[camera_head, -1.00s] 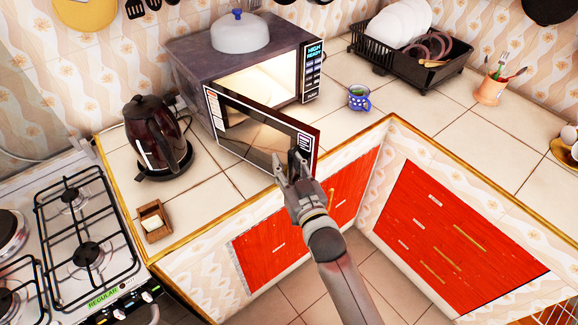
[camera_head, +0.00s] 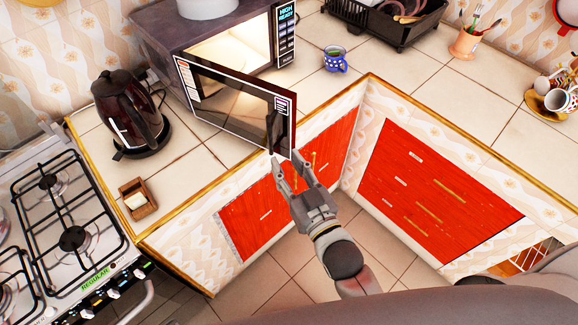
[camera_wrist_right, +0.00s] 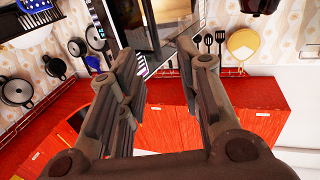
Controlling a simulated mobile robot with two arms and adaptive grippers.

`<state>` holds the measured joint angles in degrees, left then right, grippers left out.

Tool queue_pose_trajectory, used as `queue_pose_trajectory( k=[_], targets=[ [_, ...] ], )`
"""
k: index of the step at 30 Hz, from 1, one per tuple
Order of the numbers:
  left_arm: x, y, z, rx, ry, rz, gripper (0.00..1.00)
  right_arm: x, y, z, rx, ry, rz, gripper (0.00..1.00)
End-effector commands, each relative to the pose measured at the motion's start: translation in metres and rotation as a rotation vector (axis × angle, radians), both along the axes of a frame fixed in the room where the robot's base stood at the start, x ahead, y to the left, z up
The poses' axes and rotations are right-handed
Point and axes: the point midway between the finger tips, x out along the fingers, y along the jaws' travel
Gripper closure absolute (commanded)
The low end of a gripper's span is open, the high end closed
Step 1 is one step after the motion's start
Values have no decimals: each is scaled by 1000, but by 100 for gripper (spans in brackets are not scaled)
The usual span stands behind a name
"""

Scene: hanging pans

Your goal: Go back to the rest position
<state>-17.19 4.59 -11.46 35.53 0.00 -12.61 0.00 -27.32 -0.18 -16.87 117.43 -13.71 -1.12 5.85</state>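My right gripper (camera_head: 291,172) is open, with its two fingers spread and nothing between them. It is in front of the counter edge, just below the lower right corner of the open microwave door (camera_head: 237,108). In the right wrist view the two fingers (camera_wrist_right: 160,75) are wide apart, with the dark microwave beyond them near the top. The microwave (camera_head: 285,40) stands on the counter with its door swung open and its lit inside showing. My left gripper is not in view.
A dark kettle (camera_head: 128,110) and a small wooden box (camera_head: 137,198) stand left of the microwave. A blue cup (camera_head: 336,59) is to its right. The stove (camera_head: 65,215) is at the left. Red cabinets (camera_head: 435,195) line the counter front. Floor tiles (camera_head: 280,297) are free below.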

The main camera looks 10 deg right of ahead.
Motion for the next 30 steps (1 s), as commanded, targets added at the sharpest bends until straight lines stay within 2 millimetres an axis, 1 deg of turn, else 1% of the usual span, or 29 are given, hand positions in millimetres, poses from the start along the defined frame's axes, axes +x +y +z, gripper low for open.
queue_pose_trajectory(
  k=[16,18,20,23,24,26,27,29,30],
  targets=[
    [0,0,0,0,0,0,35,-1,0,0,0,0,0,67],
    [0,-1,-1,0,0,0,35,-1,0,-6,-4,9,1,67],
    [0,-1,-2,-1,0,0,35,-1,0,-19,-9,32,3,67],
    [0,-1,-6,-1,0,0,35,-2,1,-65,-34,112,9,67],
    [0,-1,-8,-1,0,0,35,-4,1,-91,-48,158,13,67],
    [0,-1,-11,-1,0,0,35,-10,-1,-135,-68,236,17,67],
    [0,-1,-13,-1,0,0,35,-16,-3,-165,-85,292,20,67],
    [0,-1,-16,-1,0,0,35,-27,-7,-209,-108,376,23,67],
    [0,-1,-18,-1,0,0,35,-35,-11,-238,-122,431,23,67]
  ],
)
